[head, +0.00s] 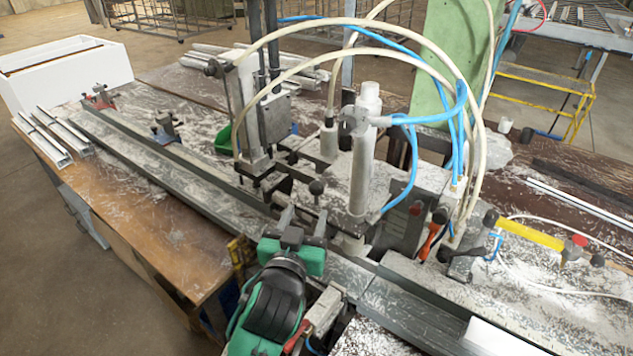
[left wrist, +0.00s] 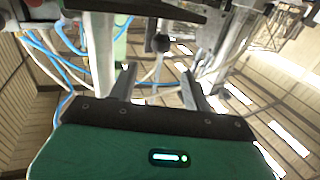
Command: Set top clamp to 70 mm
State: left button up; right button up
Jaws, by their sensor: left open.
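The clamp machine stands mid-bench, with a grey vertical cylinder (head: 362,165) and a dark plate assembly to its left. A black round knob (head: 316,187) on a thin stem sits at the front of this assembly; I cannot tell for sure which part is the top clamp. My left gripper (head: 303,215), on a green and black arm, is open and empty just in front of and below the knob. In the left wrist view, a black knob (left wrist: 161,43) shows beyond and between the spread fingers (left wrist: 158,82), apart from them. No scale reading is legible. My right gripper is out of view.
White and blue hoses (head: 330,22) arch over the machine. A long metal profile rail (head: 160,158) runs to the back left. An orange-red lever (head: 430,240) and a yellow bar (head: 528,233) lie to the right. A white box (head: 65,70) stands at the far left.

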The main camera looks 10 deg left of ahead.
aim_at(315, 189)
pick_arm(q)
jog(key=w+p, duration=0.3)
jog(key=w, duration=0.6)
jog(key=shift+w, duration=0.8)
